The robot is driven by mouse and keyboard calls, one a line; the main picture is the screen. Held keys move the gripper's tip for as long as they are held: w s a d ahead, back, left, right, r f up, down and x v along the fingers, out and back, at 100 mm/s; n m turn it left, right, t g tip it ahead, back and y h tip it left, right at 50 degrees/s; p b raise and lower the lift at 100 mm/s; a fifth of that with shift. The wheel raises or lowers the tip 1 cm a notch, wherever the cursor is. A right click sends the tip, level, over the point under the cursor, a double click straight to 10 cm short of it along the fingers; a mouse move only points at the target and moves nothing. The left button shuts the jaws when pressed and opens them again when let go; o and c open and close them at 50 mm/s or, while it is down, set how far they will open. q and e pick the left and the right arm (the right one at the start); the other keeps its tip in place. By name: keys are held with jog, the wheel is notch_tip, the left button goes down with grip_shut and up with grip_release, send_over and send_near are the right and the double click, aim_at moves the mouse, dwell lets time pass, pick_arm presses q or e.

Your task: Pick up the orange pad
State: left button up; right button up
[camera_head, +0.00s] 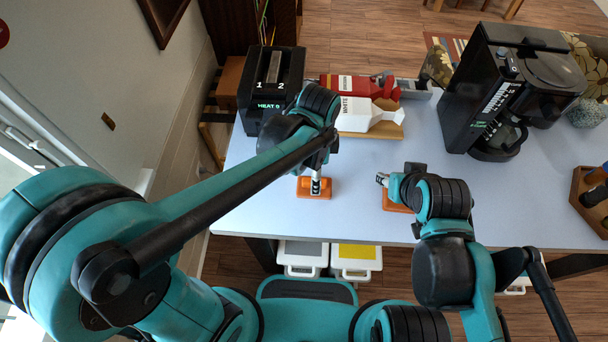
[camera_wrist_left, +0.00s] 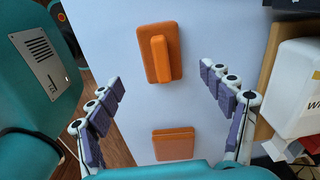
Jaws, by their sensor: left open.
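An orange pad (camera_head: 304,190) lies near the front of the table, below my left gripper (camera_head: 317,180). In the left wrist view the upper orange pad (camera_wrist_left: 154,58), with a raised bar along its middle, lies between and beyond the spread fingers of my left gripper (camera_wrist_left: 167,80). That gripper is open and empty. A second orange pad (camera_head: 397,205) lies to the right, partly under my right gripper (camera_head: 383,180). An orange pad (camera_wrist_left: 173,144) also shows low in the left wrist view. My right gripper's fingers are mostly hidden.
A black toaster (camera_head: 270,85) stands at the back left. A white carton (camera_head: 355,115) and a red package (camera_head: 350,85) lie at the back. A coffee maker (camera_head: 490,85) stands right. The pale tabletop (camera_head: 355,160) is clear between the pads and the carton.

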pick_arm(q)
jog(key=shift+d+f+m, duration=0.2)
jog(key=shift+f+m, duration=0.05)
jog(key=shift+m, duration=0.05)
jog(key=shift+f, duration=0.35)
jog(key=f+b, duration=0.1)
jog(key=f, duration=0.2)
jog(key=f+b, duration=0.2)
jog(key=f, duration=0.2)
jog(key=shift+w+a, duration=0.15)
jog(key=shift+w, duration=0.05)
jog(key=c, duration=1.3)
jog(key=shift+c, duration=0.2)
jog(key=shift+r, duration=0.1)
